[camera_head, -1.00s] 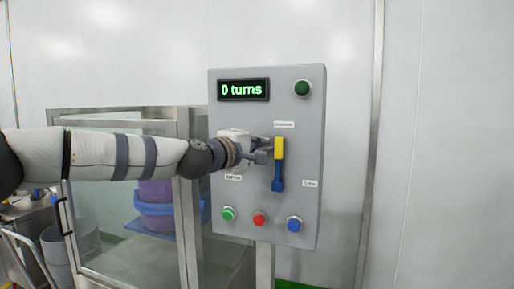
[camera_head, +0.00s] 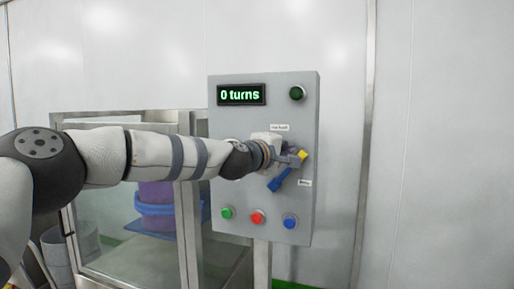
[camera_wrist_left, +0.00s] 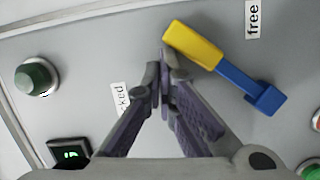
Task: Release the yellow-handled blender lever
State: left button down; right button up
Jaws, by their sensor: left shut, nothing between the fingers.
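The blender lever has a yellow handle (camera_head: 303,155) and a blue arm (camera_head: 280,180). It is tilted, with the yellow end up and to the right on the grey control panel (camera_head: 228,190). In the left wrist view the yellow handle (camera_wrist_left: 194,43) lies just beside the fingertips, and the blue arm (camera_wrist_left: 252,88) runs away from it. My left gripper (camera_head: 291,158) is shut and empty, its tips (camera_wrist_left: 165,58) beside or touching the handle's end. A label reading "free" (camera_wrist_left: 252,18) is in the wrist view; another label (camera_wrist_left: 121,99) is partly hidden by a finger. My right gripper is not in view.
The panel has a display reading "0 turns" (camera_head: 241,95), a dark green lamp or button (camera_head: 297,93), and green (camera_head: 227,213), red (camera_head: 257,217) and blue (camera_head: 290,221) buttons below. A glass-sided enclosure (camera_head: 110,235) stands to the left. Bare wall lies to the right.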

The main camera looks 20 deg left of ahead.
aim_at(303, 156)
pick_arm(q)
jog(key=shift+s+d+f, duration=0.1)
jog(key=shift+d+f, duration=0.4)
jog(key=shift+d, duration=0.35)
jog(key=shift+d+f, duration=0.5)
jog(key=shift+d, duration=0.3)
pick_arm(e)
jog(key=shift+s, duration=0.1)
pick_arm(q)
jog(key=shift+d, duration=0.1)
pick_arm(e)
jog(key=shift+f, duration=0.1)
